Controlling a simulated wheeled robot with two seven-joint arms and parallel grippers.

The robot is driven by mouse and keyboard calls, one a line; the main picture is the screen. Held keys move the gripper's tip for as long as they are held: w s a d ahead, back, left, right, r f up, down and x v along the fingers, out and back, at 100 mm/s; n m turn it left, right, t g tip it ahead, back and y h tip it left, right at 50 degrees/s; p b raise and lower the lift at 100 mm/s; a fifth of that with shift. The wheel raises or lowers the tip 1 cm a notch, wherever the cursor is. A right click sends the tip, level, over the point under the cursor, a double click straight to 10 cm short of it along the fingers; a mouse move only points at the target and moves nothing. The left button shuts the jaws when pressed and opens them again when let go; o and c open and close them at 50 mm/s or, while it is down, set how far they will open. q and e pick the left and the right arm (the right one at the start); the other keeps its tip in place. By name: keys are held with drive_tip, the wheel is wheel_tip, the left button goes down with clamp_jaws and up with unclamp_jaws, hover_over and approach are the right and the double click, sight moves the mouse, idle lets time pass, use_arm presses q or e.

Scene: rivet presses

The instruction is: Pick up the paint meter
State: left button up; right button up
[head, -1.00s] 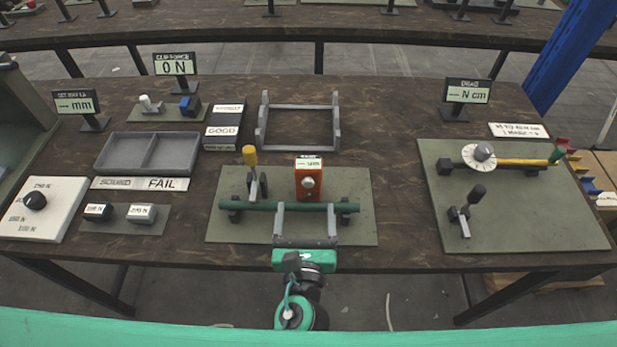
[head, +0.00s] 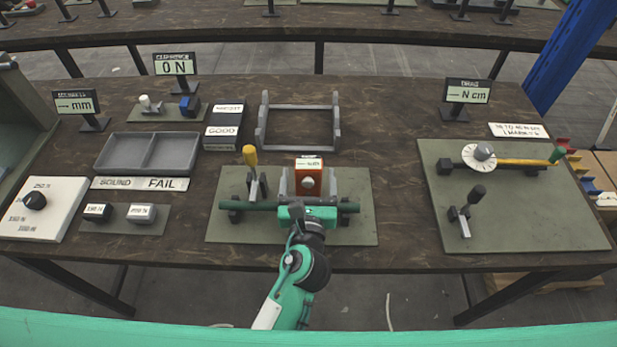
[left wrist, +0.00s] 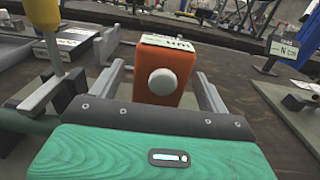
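The paint meter (head: 309,166) is an orange-red box with a white round knob and a small pale display on top. It stands on the green-grey mat behind the green bar (head: 262,206). In the left wrist view the meter (left wrist: 165,75) stands straight ahead, its knob facing me. My left gripper (head: 309,182) is open, one finger on each side of the meter. In the left wrist view its fingers (left wrist: 158,85) show gaps to the meter's sides, so it is not gripped. The right gripper is not in view.
A yellow-handled lever (head: 250,157) stands close left of the gripper. A grey open frame (head: 300,106) lies behind the meter. A grey two-part tray (head: 112,152) is at left. A second mat with a dial (head: 480,156) is at right. The table between the mats is clear.

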sight(308, 168)
use_arm(q)
drive_tip(key=c, duration=1.2)
wheel_tip(308, 168, up, 9)
drive_tip(key=shift+f, duration=4.3)
